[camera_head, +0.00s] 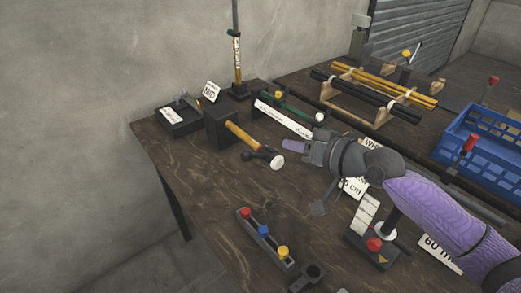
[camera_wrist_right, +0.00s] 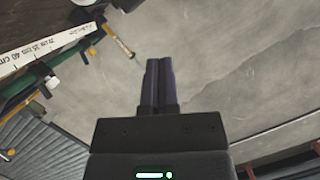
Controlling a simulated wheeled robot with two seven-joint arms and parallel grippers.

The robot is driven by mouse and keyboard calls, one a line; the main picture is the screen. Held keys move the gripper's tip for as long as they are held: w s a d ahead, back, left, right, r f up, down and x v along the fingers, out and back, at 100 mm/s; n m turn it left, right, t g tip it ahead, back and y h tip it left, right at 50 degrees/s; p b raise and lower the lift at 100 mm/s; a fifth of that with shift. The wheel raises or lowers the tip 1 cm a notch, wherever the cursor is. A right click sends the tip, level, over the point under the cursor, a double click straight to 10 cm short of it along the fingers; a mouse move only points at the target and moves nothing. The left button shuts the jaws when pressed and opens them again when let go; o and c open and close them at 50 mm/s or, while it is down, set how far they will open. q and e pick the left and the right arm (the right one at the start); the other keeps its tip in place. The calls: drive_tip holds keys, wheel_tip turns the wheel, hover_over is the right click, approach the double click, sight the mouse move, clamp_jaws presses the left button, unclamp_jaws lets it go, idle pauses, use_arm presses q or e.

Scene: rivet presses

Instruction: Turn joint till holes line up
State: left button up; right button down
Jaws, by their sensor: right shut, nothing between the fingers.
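My right gripper (camera_head: 290,146) reaches in from the right over the middle of the bench. Its fingers are together and empty; they also show closed in the right wrist view (camera_wrist_right: 158,85). A pole (camera_head: 237,55) with a printed yellow section stands upright in a dark base at the back of the bench. A green rod (camera_head: 290,108) lies along a white ruler (camera_head: 283,120) behind the gripper; the ruler also shows in the wrist view (camera_wrist_right: 45,49). I cannot make out which piece is the joint, or any holes. My left gripper is not in view.
A hammer with an orange handle (camera_head: 243,134) sits in a black block (camera_head: 219,128), left of the gripper. A bar with coloured knobs (camera_head: 264,238) lies at the front. A rack holds black (camera_head: 362,95) and yellow tubes. A blue crate (camera_head: 480,145) stands right.

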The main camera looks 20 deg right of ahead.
sight(260, 156)
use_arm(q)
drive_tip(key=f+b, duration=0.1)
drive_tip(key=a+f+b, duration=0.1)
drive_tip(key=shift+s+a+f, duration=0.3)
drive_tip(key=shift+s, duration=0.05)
use_arm(e)
drive_tip(key=w+a+f, duration=0.4)
drive_tip(key=w+a, duration=0.1)
drive_tip(key=w, duration=0.1)
drive_tip(key=shift+f, duration=0.4)
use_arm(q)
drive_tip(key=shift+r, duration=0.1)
